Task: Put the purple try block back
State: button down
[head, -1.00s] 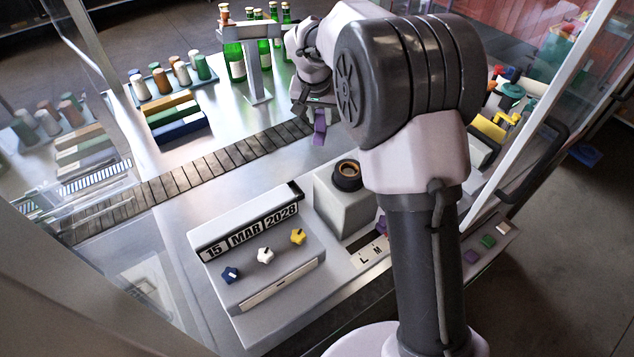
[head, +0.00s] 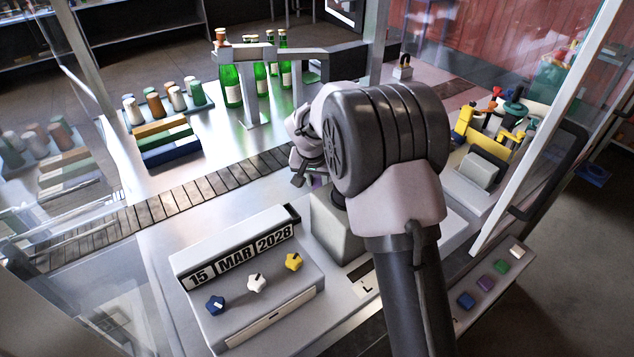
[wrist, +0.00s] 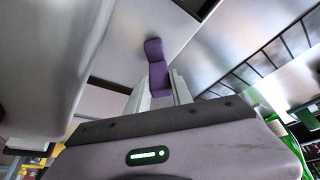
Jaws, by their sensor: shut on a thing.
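The purple try block (wrist: 155,55) is between the two pale fingers of my gripper (wrist: 160,88) in the wrist view. It stands out past the fingertips and looks stepped or bent. In the head view my gripper (head: 308,178) is beyond my arm, above the table between the slatted conveyor and the grey box; the block is mostly hidden there.
A date panel (head: 240,265) with three star knobs stands front left. Green bottles (head: 231,85) stand behind a grey frame at the back. A yellow holder (head: 478,135) with tools is at right.

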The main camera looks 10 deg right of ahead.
jog(key=c, duration=1.1)
grip_release()
jog(key=s+a+r+p, duration=0.1)
jog(key=s+r, duration=0.5)
jog(key=r, duration=0.3)
jog(key=s+r+p, duration=0.1)
jog(key=s+r, duration=0.5)
jog(key=r, duration=0.3)
jog(key=s+a+y, duration=0.1)
jog(key=s, duration=0.7)
jog(key=s+a+r+t+y, duration=0.1)
jog(key=s, duration=0.8)
jog(key=s+a+y, duration=0.1)
jog(key=s, duration=0.8)
jog(key=shift+r+t+y, duration=0.3)
jog(key=shift+t+y, duration=0.1)
